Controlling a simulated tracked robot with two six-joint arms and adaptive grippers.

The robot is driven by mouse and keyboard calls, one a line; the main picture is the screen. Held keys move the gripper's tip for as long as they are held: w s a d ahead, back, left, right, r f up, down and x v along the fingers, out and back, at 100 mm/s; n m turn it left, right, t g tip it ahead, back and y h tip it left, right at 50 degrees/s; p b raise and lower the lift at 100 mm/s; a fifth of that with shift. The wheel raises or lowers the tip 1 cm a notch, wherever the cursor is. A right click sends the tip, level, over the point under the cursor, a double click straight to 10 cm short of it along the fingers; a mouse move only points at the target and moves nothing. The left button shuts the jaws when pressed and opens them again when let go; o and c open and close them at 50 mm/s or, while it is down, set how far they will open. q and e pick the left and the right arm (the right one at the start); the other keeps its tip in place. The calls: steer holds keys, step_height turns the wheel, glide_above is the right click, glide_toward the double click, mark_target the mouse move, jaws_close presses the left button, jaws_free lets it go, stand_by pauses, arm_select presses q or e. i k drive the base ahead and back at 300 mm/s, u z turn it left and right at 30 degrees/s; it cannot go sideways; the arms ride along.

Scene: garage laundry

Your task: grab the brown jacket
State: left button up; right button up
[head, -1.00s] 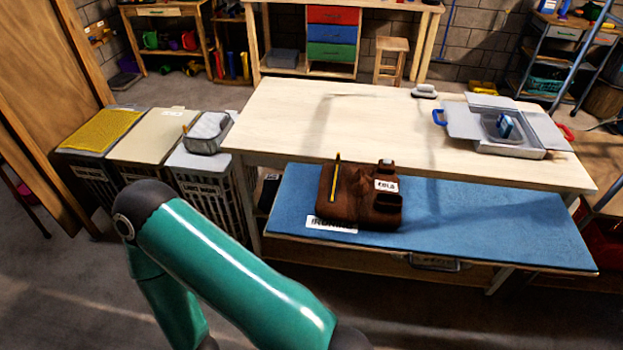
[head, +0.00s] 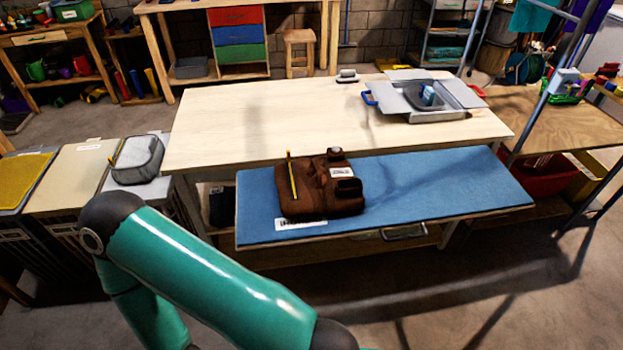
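The brown jacket (head: 318,200) lies bunched or folded on the blue ironing surface (head: 440,190), toward its left part. A yellow and black pencil-like stick (head: 292,178) stands up at its left side. A white label (head: 342,172) with unclear print and a small dark-topped item rest on its right side. My green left arm crosses the lower left of the view, nearer than the jacket and apart from it in the picture. Its gripper is outside the frame. My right gripper is not in view.
A pale wooden table (head: 270,118) stands right behind the blue surface. On it are a grey open case (head: 440,115) and a small grey item (head: 347,75). Lidded hampers (head: 75,178) stand at left. A wooden bench (head: 560,125) is at right. Floor at lower right is clear.

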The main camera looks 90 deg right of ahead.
mark_target(327, 184)
steer(key=u, duration=0.5)
steer(key=i, duration=0.15)
steer(key=u, duration=3.65)
steer(key=i, duration=0.55)
steer(key=u, duration=5.65)
steer(key=i, duration=0.55)
